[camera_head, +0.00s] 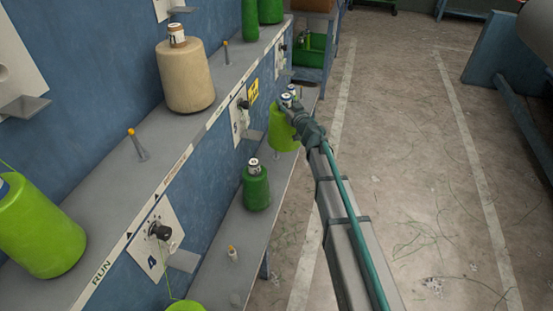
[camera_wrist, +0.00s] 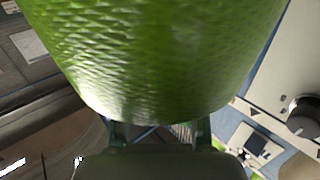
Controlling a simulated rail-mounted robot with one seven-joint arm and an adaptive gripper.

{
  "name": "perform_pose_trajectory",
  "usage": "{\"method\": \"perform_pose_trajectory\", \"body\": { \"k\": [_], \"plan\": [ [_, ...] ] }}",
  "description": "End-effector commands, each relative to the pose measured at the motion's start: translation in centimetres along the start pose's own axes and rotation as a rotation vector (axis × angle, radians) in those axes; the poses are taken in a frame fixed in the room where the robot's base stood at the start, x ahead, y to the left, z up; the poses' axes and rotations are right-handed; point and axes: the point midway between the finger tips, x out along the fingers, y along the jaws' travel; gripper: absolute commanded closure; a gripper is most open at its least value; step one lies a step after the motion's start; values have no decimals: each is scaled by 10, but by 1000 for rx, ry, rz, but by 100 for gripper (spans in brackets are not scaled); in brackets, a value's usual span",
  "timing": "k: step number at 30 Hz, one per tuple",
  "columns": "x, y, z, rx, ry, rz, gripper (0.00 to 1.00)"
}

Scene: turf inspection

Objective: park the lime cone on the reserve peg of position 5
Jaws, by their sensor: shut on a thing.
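My gripper (camera_head: 298,117) is shut on the lime cone (camera_head: 284,138). The cone is upright, in front of the blue panel near the plate that appears to be position 5 (camera_head: 240,116). In the wrist view the lime cone (camera_wrist: 160,60) fills the top, with my gripper (camera_wrist: 160,134) below it. The cone overlaps the lower shelf (camera_head: 222,277) in the head view; I cannot tell whether its base touches the shelf.
A dark green cone (camera_head: 256,190) stands on the lower shelf, nearer the camera. The upper shelf holds a beige cone (camera_head: 187,78), another lime cone (camera_head: 38,228) and an orange-tipped peg (camera_head: 138,146). The floor (camera_head: 410,130) at right is open.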

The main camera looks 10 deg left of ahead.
Motion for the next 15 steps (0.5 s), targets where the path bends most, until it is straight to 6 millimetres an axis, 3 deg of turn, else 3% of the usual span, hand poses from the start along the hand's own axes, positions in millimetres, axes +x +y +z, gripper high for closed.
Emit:
{"method": "perform_pose_trajectory", "body": {
  "k": [1, 6, 15],
  "plan": [
    [15, -4, 2, 0, 2, -24, 100],
    [34, -18, 8, 0, 3, -80, 100],
    [41, -24, 34, 2, 3, -103, 100]
  ]
}}
